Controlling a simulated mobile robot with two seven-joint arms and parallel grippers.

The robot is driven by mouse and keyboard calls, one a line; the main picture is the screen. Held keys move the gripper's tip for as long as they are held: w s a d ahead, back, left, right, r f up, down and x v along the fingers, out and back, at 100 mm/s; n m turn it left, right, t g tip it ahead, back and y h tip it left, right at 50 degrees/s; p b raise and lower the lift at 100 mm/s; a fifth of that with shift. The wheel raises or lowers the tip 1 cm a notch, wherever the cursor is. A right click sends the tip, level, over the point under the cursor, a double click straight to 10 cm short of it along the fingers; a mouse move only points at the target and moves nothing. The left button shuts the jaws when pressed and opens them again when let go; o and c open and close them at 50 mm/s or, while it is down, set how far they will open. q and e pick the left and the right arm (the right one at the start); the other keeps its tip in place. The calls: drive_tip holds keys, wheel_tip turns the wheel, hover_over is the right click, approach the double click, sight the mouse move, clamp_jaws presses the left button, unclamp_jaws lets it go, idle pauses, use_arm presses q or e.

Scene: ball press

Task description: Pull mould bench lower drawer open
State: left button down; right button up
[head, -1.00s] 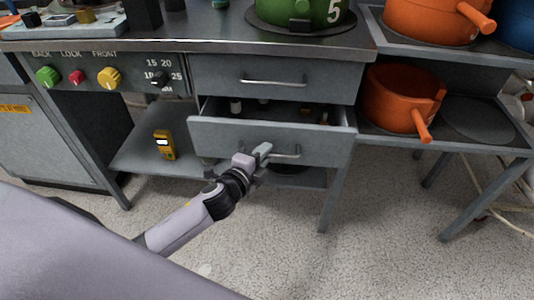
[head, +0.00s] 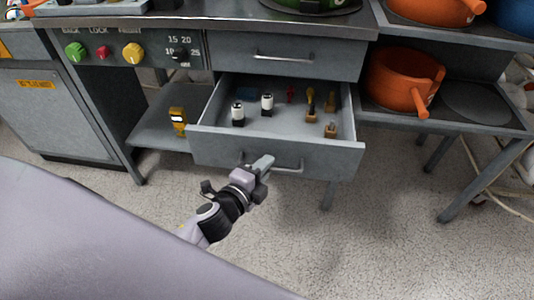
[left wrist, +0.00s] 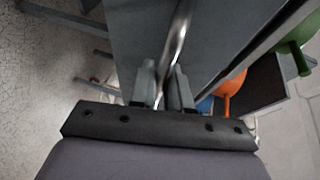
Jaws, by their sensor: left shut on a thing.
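The mould bench's lower drawer (head: 225,147) is pulled well out in the head view, and its inside shows. My left gripper (head: 264,165) is shut on the left part of the drawer's bar handle (head: 288,169). In the left wrist view the handle (left wrist: 178,40) runs between the two fingers (left wrist: 164,88). The upper drawer (head: 250,58) above it is closed. My right gripper is in neither view.
In the lower drawer lie two white-and-black bottles (head: 238,113) and several small tools (head: 311,100). An orange pot (head: 400,80) stands on the right shelf. A yellow meter (head: 178,120) stands on the left lower shelf. The speckled floor (head: 400,240) before the bench is clear.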

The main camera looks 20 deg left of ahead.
use_arm(q)
drive_tip(key=s+d+b, duration=0.1)
drive_tip(key=s+d, duration=0.2)
drive_tip(key=s, duration=0.7)
drive_tip(key=shift+s, duration=0.15)
drive_tip(key=c, duration=1.4)
unclamp_jaws()
drive_tip(key=shift+c, duration=0.2)
